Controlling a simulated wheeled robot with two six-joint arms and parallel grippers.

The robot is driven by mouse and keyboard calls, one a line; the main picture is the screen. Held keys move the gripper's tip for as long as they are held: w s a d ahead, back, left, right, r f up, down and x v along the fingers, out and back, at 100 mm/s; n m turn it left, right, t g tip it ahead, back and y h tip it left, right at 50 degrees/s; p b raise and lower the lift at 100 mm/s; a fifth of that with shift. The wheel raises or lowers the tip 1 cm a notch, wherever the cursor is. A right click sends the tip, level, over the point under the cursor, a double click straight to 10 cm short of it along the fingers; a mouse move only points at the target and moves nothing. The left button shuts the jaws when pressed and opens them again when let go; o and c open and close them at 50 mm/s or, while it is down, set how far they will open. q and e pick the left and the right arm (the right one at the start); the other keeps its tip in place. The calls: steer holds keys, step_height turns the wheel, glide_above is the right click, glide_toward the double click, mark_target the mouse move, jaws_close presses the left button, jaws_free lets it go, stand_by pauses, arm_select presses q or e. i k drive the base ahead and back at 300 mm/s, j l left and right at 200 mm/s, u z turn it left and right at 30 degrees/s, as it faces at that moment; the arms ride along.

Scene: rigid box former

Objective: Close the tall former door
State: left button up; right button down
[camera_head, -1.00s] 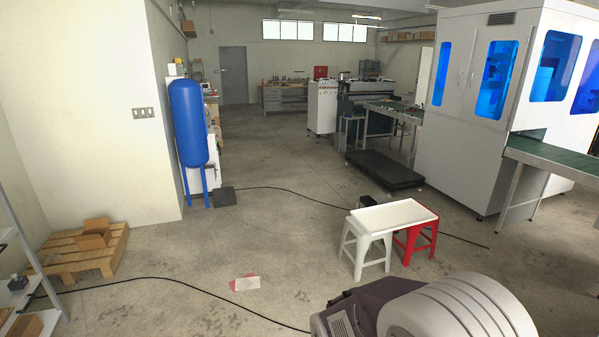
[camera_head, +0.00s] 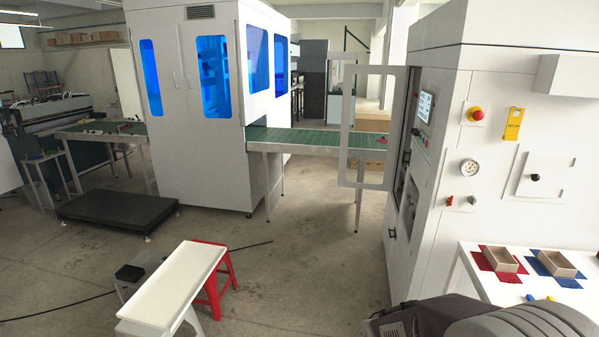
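The tall former door (camera_head: 345,128) is a white frame with a clear pane. It stands open, swung out to the left from the white box former (camera_head: 500,140) on the right. The green conveyor (camera_head: 310,141) shows behind and through it. The doorway side of the former is seen at a steep angle, so its inside is mostly hidden. Neither of my grippers is in view. A grey part of my own body shows at the bottom right.
A white table (camera_head: 476,262) with small boxes on red and blue sheets stands at the lower right. A white bench (camera_head: 176,286) and red stool (camera_head: 217,285) stand at lower left. A black platform (camera_head: 117,208) lies behind them. Floor before the door is clear.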

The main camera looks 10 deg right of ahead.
mark_target(399, 72)
steer(key=i+l+z, duration=0.1)
steer(key=i+l, duration=0.2)
steer(key=i, duration=0.75)
steer(key=i+l+z, duration=0.1)
steer(key=i, duration=0.9)
steer(key=i+l+z, duration=0.1)
steer(key=i+l, duration=0.15)
steer(key=i, duration=0.8)
steer(key=i+j, duration=0.1)
steer(key=i, duration=0.45)
steer(key=i+j+z, duration=0.1)
steer(key=i, duration=0.4)
steer(key=i+j+z, duration=0.1)
steer(key=i, duration=0.45)
steer(key=i+j, duration=0.25)
steer(key=i, duration=0.3)
steer(key=i+j+z, duration=0.1)
steer(key=i, duration=0.4)
steer(key=i+j+z, duration=0.2)
steer(key=i+j, duration=0.2)
